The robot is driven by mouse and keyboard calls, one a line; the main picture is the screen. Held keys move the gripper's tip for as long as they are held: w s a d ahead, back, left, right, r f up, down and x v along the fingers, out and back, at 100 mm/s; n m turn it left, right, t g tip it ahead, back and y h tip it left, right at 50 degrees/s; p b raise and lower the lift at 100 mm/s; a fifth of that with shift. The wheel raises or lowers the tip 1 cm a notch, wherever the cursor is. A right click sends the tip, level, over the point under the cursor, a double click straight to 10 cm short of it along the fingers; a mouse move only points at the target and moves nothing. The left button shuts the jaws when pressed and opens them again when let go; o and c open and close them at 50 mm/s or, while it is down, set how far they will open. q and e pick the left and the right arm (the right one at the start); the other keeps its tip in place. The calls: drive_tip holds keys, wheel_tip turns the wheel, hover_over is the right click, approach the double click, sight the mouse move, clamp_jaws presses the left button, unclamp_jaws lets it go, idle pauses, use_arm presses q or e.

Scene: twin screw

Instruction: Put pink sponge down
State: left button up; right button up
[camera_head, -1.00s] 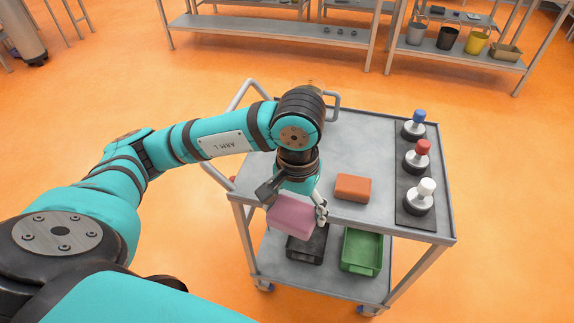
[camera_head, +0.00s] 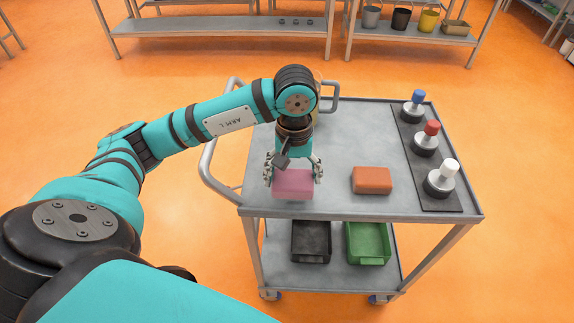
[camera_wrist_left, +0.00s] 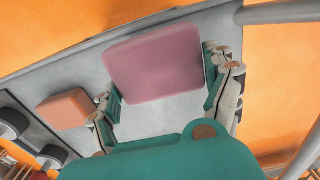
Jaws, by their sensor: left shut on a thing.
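The pink sponge (camera_head: 292,184) is at the left front of the cart's grey top shelf (camera_head: 335,150). It also shows large in the left wrist view (camera_wrist_left: 155,62). My left gripper (camera_head: 294,176) points down with a finger on each side of the sponge and is shut on it. In the left wrist view the fingers (camera_wrist_left: 165,82) flank the sponge's two ends. The sponge is over the shelf near its front edge; I cannot tell whether its underside touches the surface. My right gripper is not in view.
An orange sponge (camera_head: 372,180) lies to the right on the same shelf. A dark mat (camera_head: 441,185) with blue, red and white topped objects runs along the right edge. A black bin (camera_head: 311,241) and a green bin (camera_head: 367,242) stand on the lower shelf.

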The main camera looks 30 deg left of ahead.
sight(287, 170)
use_arm(q)
drive_tip(key=w+a, duration=0.1)
drive_tip(key=a, duration=0.1)
drive_tip(key=w+a, duration=0.1)
drive_tip(key=w, duration=0.1)
drive_tip(key=shift+a+f, duration=0.2)
drive_tip(key=shift+a, duration=0.15)
drive_tip(key=shift+w+a+f, duration=0.1)
drive_tip(key=shift+w+a, duration=0.05)
wheel_tip(287, 170, down, 3)
drive_tip(key=shift+p, duration=0.6)
drive_tip(key=shift+f, duration=0.4)
drive_tip(key=o, duration=0.8)
drive_tip(key=shift+c, duration=0.2)
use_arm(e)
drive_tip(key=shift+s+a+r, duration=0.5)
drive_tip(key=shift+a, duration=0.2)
use_arm(q)
drive_tip(key=shift+r, duration=0.1)
